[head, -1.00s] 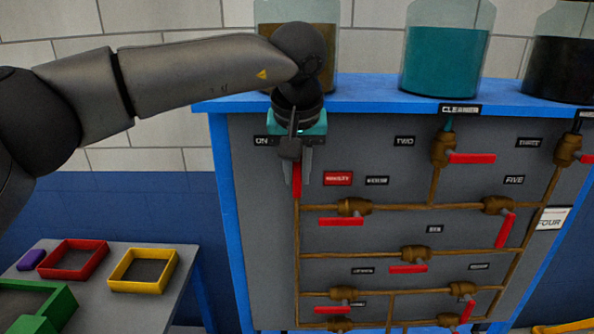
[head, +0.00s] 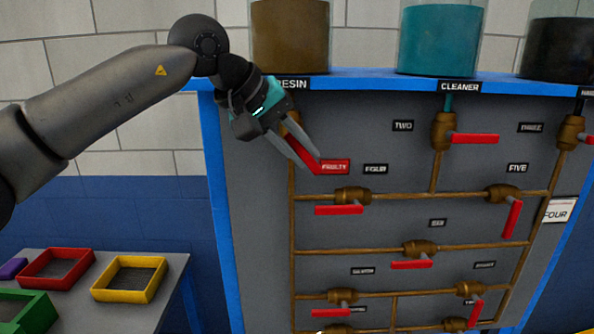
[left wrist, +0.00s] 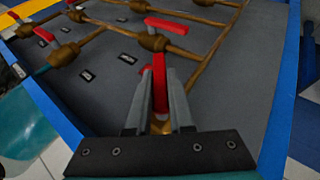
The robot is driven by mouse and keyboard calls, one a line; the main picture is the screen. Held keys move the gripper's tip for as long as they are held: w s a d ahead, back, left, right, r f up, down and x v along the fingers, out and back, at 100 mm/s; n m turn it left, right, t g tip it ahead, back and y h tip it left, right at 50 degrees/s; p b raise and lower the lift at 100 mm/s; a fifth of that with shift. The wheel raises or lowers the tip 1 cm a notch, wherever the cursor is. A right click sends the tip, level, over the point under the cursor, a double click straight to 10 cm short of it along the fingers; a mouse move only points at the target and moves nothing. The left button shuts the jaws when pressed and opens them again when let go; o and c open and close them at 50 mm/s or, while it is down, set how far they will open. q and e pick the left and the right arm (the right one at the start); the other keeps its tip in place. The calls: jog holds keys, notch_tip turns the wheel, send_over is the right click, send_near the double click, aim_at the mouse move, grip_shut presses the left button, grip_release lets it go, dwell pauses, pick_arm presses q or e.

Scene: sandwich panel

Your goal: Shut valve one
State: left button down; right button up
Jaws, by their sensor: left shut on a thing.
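Valve one is at the panel's upper left, under the RESIN jar (head: 290,38). Its red handle (head: 303,154) slants down to the right, in line with the fingers. My left gripper (head: 312,163) is shut on this handle, with its fingers on either side. In the left wrist view the red handle (left wrist: 160,70) shows between the two grey fingers. The valve body (head: 291,119) is mostly hidden behind the gripper, and its number label is not visible. My right gripper is not in view.
A red FAULTY tag (head: 335,167) sits right by the fingertips. Valve two (head: 474,139) has a level red handle. Several other red-handled valves sit lower on brown pipes. A side table holds a red tray (head: 28,269) and a yellow tray (head: 100,292).

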pick_arm(q)
jog(key=h+b, duration=0.2)
jog(key=b, duration=0.1)
jog(key=n+t+h+b, duration=0.1)
jog(key=h+b, duration=0.2)
jog(key=b, duration=0.1)
jog(key=r+n+h+b, duration=0.1)
jog(key=h+b, duration=0.1)
jog(key=b, duration=0.2)
jog(key=shift+d+t+h, duration=0.3)
jog(key=shift+d+h, duration=0.1)
jog(key=shift+r+n+h+b, duration=0.35)
jog(key=shift+h+b, duration=0.25)
jog(key=shift+b, duration=0.5)
jog(key=shift+r+t+h+b, duration=0.15)
jog(key=shift+t+h+b, duration=0.15)
jog(key=shift+t, duration=0.1)
jog(key=shift+r, duration=0.1)
jog(key=c, duration=0.8)
grip_release()
jog(key=b+v, duration=0.1)
jog(key=v, duration=1.4)
jog(key=shift+a, duration=0.1)
